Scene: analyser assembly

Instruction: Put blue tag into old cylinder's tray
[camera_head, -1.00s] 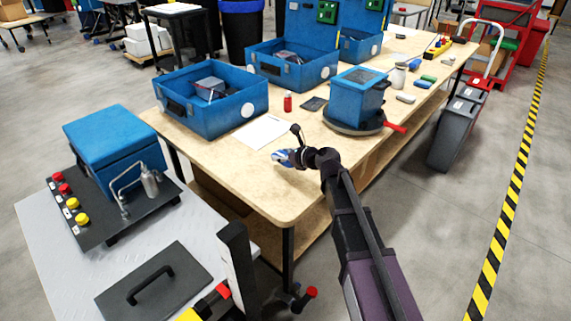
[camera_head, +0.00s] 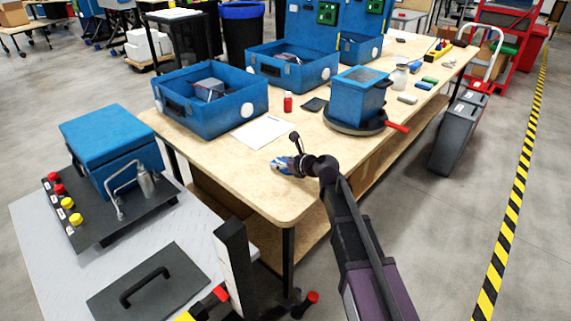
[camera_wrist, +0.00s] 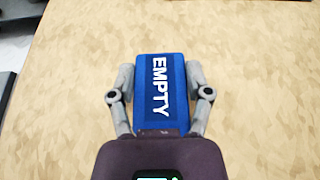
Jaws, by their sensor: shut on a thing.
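In the wrist view my gripper (camera_wrist: 160,92) is shut on a blue tag (camera_wrist: 158,70) with the white word EMPTY. The tag lies between the two grey fingers, above bare wooden table. In the head view my gripper (camera_head: 291,166) and the tag (camera_head: 281,165) are small, over the near end of the wooden table (camera_head: 240,183). Open blue trays stand on the table: one at the near left (camera_head: 178,121), one behind it (camera_head: 318,77) and one farther back (camera_head: 362,50). The frames do not show which one is the old cylinder's.
A white sheet (camera_head: 262,131), a red bottle (camera_head: 287,102) and a dark flat piece (camera_head: 314,104) lie beyond my gripper. A blue box (camera_head: 357,96) stands on a round base with a red handle (camera_head: 398,127). The near table end is clear.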

